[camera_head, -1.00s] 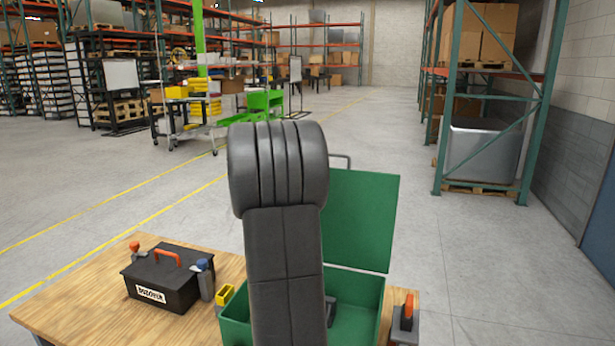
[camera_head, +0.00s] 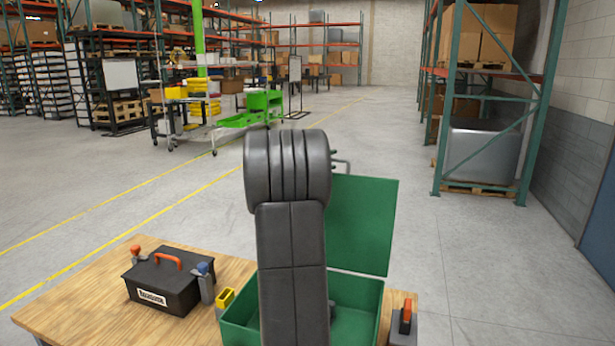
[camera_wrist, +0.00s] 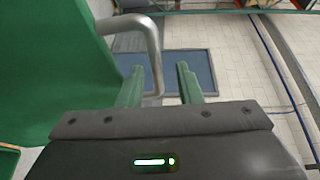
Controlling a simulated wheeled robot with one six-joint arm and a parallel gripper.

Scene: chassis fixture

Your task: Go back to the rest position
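My gripper (camera_wrist: 160,90) shows in the wrist view with its two greenish fingers apart and nothing clamped between them. A bent metal handle (camera_wrist: 154,45) on the green lid (camera_wrist: 60,70) runs close to the left finger and shows partly in the gap; I cannot tell if they touch. In the head view the green lid (camera_head: 362,225) stands upright, open, at the back of a green box (camera_head: 360,300). My own dark arm rises in front of the box and hides part of it. My gripper is mostly hidden behind the arm there.
The wooden table (camera_head: 90,305) carries a black toolbox (camera_head: 165,285) with an orange handle, a small yellow bin (camera_head: 225,298) and an orange-and-black tool (camera_head: 405,317) at the right edge. Racks (camera_head: 490,110) and carts stand far off. The floor right of the table is clear.

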